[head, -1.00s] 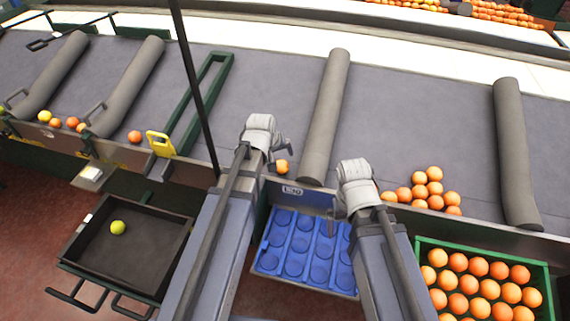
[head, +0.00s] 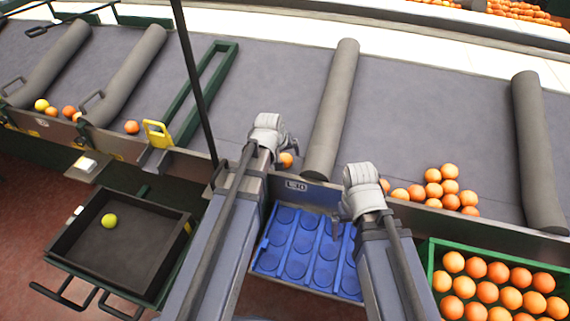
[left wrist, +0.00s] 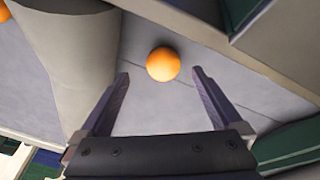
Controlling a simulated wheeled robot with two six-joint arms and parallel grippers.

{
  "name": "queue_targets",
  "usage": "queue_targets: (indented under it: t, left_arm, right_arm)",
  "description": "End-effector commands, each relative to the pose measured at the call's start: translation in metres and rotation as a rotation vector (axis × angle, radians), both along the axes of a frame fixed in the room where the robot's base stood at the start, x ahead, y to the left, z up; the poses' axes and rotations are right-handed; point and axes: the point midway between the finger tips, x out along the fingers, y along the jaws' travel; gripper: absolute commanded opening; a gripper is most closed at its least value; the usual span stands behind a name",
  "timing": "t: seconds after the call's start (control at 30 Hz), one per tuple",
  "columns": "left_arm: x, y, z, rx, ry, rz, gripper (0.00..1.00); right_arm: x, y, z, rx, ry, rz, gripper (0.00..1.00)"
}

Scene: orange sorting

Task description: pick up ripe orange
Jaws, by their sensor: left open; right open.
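A single ripe orange (head: 286,159) lies on the grey conveyor, just left of the middle roller's near end. In the left wrist view the orange (left wrist: 163,64) sits a little beyond and between the two fingertips, apart from both. My left gripper (left wrist: 161,75) is open and empty; in the head view the left gripper (head: 283,142) is at the orange, partly covering it. My right gripper (head: 338,222) is open and hangs above the blue tray (head: 284,240). Its fingers are only partly visible.
The middle roller (head: 335,105) stands close beside the orange. A pile of oranges (head: 440,187) lies right of it. A green crate (head: 429,262) full of oranges is at lower right. A dark bin (head: 120,255) holding a yellow-green fruit (head: 109,221) is at left.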

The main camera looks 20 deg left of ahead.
Motion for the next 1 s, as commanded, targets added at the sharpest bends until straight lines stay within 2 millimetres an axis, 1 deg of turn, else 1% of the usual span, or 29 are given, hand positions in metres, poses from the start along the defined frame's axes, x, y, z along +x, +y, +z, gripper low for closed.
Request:
queue_targets:
  t: [0.03, 0.17, 0.27, 0.37, 0.53, 0.63, 0.73, 0.93, 0.97, 1.0]
  left_arm:
    - [0.002, 0.000, -0.006, 0.000, 0.000, 0.000, 1.00]
    - [0.002, 0.000, -0.005, 0.000, 0.000, 0.000, 1.00]
    - [0.005, 0.001, -0.009, 0.000, 0.000, 0.000, 1.00]
    - [0.010, 0.002, -0.018, 0.000, 0.000, 0.000, 1.00]
    - [0.023, 0.007, -0.039, 0.000, 0.000, 0.000, 1.00]
    - [0.027, 0.006, -0.049, 0.000, 0.000, -0.001, 1.00]
    - [0.029, 0.005, -0.051, 0.000, 0.000, 0.000, 1.00]
    - [0.028, 0.005, -0.049, 0.000, 0.000, 0.000, 1.00]
    - [0.028, 0.005, -0.049, 0.000, 0.000, 0.000, 0.98]
    - [0.028, 0.005, -0.049, 0.000, 0.000, 0.000, 0.93]
  right_arm:
    - [0.000, 0.000, -0.006, 0.000, 0.000, 0.000, 1.00]
    - [0.000, 0.000, -0.005, 0.000, 0.000, 0.000, 1.00]
    - [0.000, 0.000, -0.009, 0.000, 0.000, 0.000, 1.00]
    - [0.000, 0.000, -0.018, 0.000, 0.000, 0.000, 1.00]
    - [0.000, 0.000, -0.039, 0.000, 0.000, 0.000, 1.00]
    - [0.000, 0.000, -0.049, 0.000, 0.000, 0.000, 1.00]
    - [0.000, 0.000, -0.051, 0.000, 0.000, 0.001, 1.00]
    - [0.000, 0.000, -0.049, 0.000, 0.000, 0.001, 1.00]
    - [0.000, 0.000, -0.049, 0.000, 0.000, 0.001, 1.00]
    - [0.000, 0.000, -0.049, 0.000, 0.000, 0.001, 1.00]
